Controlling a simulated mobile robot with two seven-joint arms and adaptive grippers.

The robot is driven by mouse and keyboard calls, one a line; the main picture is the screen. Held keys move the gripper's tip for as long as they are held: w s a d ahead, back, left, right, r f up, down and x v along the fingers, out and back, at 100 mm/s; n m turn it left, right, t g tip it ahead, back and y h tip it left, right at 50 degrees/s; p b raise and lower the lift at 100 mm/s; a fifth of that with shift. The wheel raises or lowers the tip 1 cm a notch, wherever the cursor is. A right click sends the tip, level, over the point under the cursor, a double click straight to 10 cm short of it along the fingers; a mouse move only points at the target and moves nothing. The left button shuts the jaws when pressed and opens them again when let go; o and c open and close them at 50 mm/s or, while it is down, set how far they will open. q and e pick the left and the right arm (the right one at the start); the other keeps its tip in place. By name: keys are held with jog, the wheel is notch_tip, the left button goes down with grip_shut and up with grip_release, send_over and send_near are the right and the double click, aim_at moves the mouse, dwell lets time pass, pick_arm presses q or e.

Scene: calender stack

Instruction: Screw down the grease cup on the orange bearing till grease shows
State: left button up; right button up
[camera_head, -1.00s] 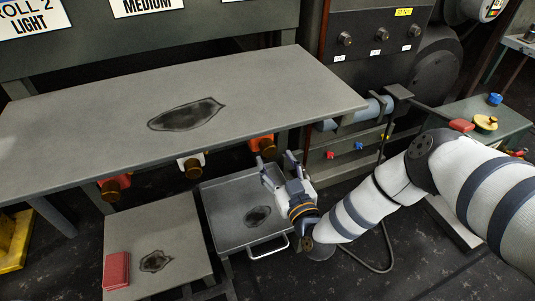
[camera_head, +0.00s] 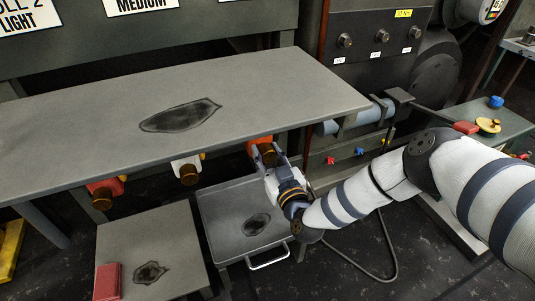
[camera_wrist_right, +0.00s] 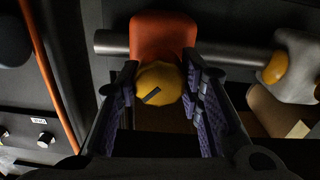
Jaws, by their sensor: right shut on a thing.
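The orange bearing (camera_head: 258,143) sits under the right part of the bench top's front edge. It also shows at the top of the right wrist view (camera_wrist_right: 163,35). Its yellow grease cup (camera_wrist_right: 158,84) has a dark mark on its face and stands between my right gripper's fingers. My right gripper (camera_head: 269,160) is shut on this cup, with a purple pad at each side in the wrist view. In the head view the gripper partly hides the cup. No grease can be made out on the bearing. My left gripper is not in view.
A white bearing (camera_head: 186,166) and a red bearing (camera_head: 104,187) with similar cups hang farther left. A grey tray (camera_head: 224,197) with a dark stain stands below. A red block (camera_head: 107,283) lies on a low table. The grey bench top (camera_head: 275,90) overhangs the bearings.

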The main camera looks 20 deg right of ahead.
jog(key=m, duration=0.3)
jog(key=shift+m, duration=0.4)
jog(key=shift+f+m, duration=0.1)
jog(key=shift+m, duration=1.7)
jog(key=o, duration=1.2)
jog(key=s, duration=1.2)
jog(key=shift+d, duration=0.1)
